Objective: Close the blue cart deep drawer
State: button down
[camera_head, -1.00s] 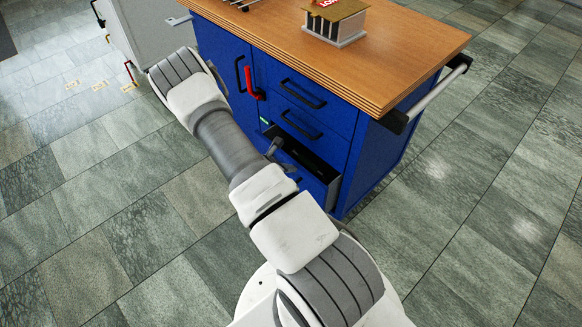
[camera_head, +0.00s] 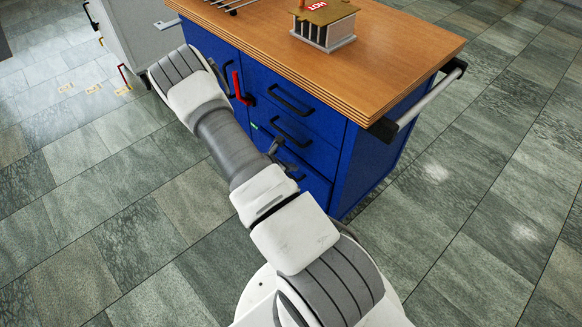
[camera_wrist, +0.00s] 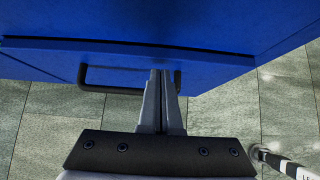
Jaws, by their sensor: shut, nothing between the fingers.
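The blue cart (camera_head: 375,165) stands ahead of me with a wooden top. Its deep drawer (camera_head: 314,186) is the lowest on the right side, partly hidden behind my arm. My gripper (camera_head: 276,148) is mostly hidden by my own arm there. I cannot tell whether the tips touch.
A red handle (camera_head: 240,90) sits on the cart's left door. A small box marked HOT (camera_head: 325,27) stands on the wooden top (camera_head: 400,50). A push bar (camera_head: 425,105) sticks out at the right end. A grey cabinet (camera_head: 150,38) stands back left.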

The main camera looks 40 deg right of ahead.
jog(key=shift+a, duration=0.1)
jog(key=w+a+f+p+v, duration=0.15)
jog(key=p+v, duration=0.25)
jog(key=v, duration=0.8)
jog(key=n+t+h+b, duration=0.15)
jog(key=n+h, duration=0.75)
jog(key=n, duration=0.9)
send_near(314, 176)
jog(key=shift+g, duration=0.45)
jog(key=d+b, duration=0.1)
jog(key=d, duration=0.2)
jog(key=w+d+b, duration=0.1)
jog(key=d, duration=0.1)
jog(key=shift+d+f+b, duration=0.2)
jog(key=shift+d+b, duration=0.05)
jog(key=shift+b, duration=0.1)
jog(key=shift+d+r, duration=0.1)
jog(key=shift+d, duration=0.55)
